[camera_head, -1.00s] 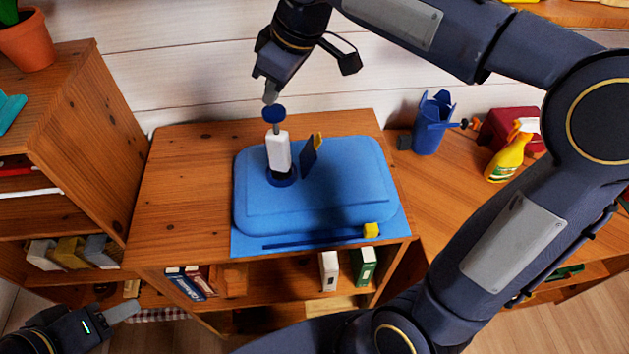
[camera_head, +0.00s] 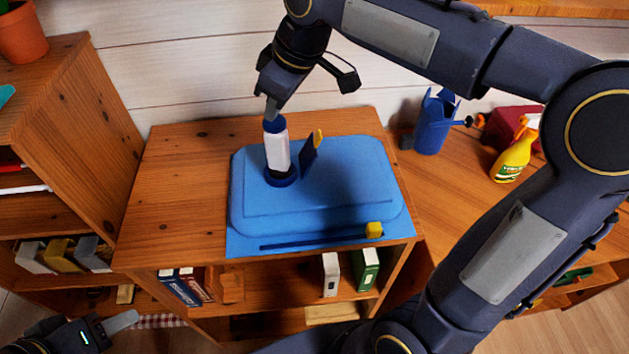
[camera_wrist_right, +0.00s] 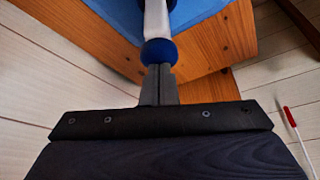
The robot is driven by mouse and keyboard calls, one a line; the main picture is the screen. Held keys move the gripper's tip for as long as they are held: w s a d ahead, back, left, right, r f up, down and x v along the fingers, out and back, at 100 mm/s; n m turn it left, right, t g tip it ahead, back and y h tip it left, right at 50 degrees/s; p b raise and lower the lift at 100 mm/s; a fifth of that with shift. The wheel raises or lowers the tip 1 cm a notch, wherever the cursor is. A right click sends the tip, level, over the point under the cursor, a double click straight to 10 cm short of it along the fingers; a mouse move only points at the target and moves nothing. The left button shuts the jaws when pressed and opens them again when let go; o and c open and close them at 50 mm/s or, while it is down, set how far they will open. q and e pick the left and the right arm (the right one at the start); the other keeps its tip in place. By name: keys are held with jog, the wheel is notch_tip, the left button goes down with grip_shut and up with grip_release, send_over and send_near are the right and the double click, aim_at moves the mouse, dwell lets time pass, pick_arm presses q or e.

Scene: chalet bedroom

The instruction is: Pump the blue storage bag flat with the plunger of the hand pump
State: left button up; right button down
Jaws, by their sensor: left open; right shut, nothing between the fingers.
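The blue storage bag (camera_head: 340,212) lies on the wooden cabinet top, still with some thickness. The hand pump (camera_head: 277,152) stands upright on the bag's back left, with a white barrel and dark blue base. Its blue plunger knob (camera_head: 274,124) sits right at the barrel's top, and the rod is hidden. My right gripper (camera_head: 271,108) is shut and empty, its tips at the knob from above; the right wrist view also shows the tips against the knob (camera_wrist_right: 159,51). My left gripper (camera_head: 122,322) is open and empty at the lower left, away from the bag.
A blue flap with a yellow tip (camera_head: 311,152) stands beside the pump. A yellow slider (camera_head: 374,230) sits at the right of the bag's front strip. A blue bin (camera_head: 434,125) and yellow spray bottle (camera_head: 513,157) stand right. The cabinet top (camera_head: 180,200) is bare left of the bag.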

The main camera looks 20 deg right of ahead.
jog(key=shift+r+p, duration=2.1)
jog(key=shift+r, duration=0.2)
jog(key=shift+r, duration=0.1)
notch_tip(320, 180, up, 6)
jog(key=p, duration=0.5)
jog(key=shift+p, duration=0.3)
jog(key=s+d+f+m, duration=0.2)
jog(key=s+f+m, duration=0.1)
jog(key=s, duration=0.4)
jog(key=s+d+f+m+t, duration=0.1)
jog(key=s+d+f+m, duration=0.1)
jog(key=s+f+m, duration=0.2)
jog(key=s+d+f+m+t, duration=0.1)
jog(key=s+d+f+m, duration=0.2)
jog(key=s+f, duration=0.3)
jog(key=s, duration=0.4)
jog(key=shift+s+f+m+y, duration=0.2)
jog(key=shift+s+m+y, duration=0.1)
jog(key=shift+s, duration=0.1)
